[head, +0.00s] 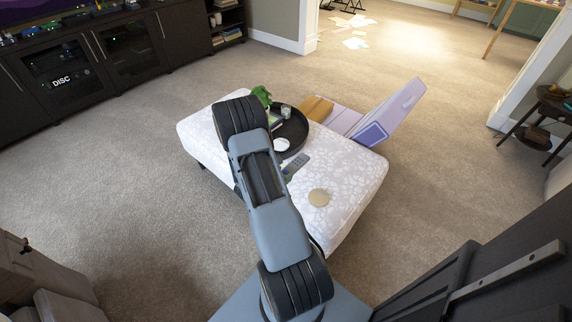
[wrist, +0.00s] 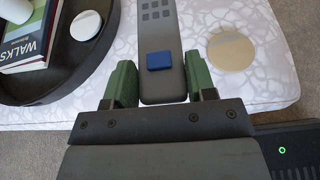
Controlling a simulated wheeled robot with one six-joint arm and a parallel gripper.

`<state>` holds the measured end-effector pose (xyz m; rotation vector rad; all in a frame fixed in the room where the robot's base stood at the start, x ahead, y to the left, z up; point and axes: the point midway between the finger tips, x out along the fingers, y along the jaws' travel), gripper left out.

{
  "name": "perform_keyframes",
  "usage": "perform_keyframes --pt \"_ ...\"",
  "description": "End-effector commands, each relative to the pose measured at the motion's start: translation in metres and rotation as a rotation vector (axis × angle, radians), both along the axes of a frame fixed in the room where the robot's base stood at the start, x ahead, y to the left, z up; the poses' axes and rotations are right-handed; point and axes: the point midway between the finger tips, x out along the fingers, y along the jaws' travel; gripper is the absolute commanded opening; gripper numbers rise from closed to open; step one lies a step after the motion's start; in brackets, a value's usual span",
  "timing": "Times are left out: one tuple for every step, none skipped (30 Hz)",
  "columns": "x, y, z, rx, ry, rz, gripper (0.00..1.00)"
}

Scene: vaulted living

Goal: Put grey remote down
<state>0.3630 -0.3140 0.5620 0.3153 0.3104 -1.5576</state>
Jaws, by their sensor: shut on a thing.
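The grey remote (wrist: 163,30) points away from me in the wrist view, with dark buttons at its far end and a blue patch near my end. It also shows in the head view (head: 298,163), over the white patterned ottoman (head: 352,185). My gripper (wrist: 161,85) has its green fingers on either side of the remote's near end and is shut on it. In the head view my arm hides most of the gripper. I cannot tell whether the remote touches the ottoman top.
A black round tray (head: 303,141) with a book (wrist: 30,38) and a white disc (wrist: 86,25) is left of the remote. A tan round coaster (wrist: 231,51) lies to its right. The ottoman top around the coaster is clear.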

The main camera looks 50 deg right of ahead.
Motion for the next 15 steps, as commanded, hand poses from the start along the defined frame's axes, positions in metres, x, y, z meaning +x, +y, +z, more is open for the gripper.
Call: perform_keyframes --pt "0.004 -0.014 -0.01 -0.002 0.0 -0.004 0.25" --pt "0.007 -0.021 -0.013 -0.002 -0.002 -0.004 0.25" --pt "0.01 -0.031 -0.018 -0.002 -0.001 -0.004 0.25" --pt "0.014 -0.037 -0.021 -0.002 -0.001 -0.003 0.25" --pt "0.016 -0.044 -0.024 -0.003 -0.002 -0.003 0.25" --pt "0.019 -0.052 -0.03 -0.002 0.001 -0.002 0.25" --pt "0.02 -0.055 -0.037 0.0 0.001 -0.001 0.25" --pt "0.022 -0.059 -0.042 0.0 0.001 -0.001 0.25" --pt "0.024 -0.064 -0.048 -0.001 0.001 0.0 0.25" --pt "0.025 -0.067 -0.052 -0.001 0.002 0.001 0.25" --pt "0.027 -0.07 -0.056 -0.001 0.001 0.002 0.25" --pt "0.028 -0.074 -0.06 -0.001 0.002 0.001 0.25" --pt "0.029 -0.076 -0.063 -0.002 0.002 0.001 0.25" --pt "0.03 -0.078 -0.065 -0.002 0.002 0.001 0.25" --pt "0.031 -0.081 -0.067 -0.002 0.001 0.001 0.25"
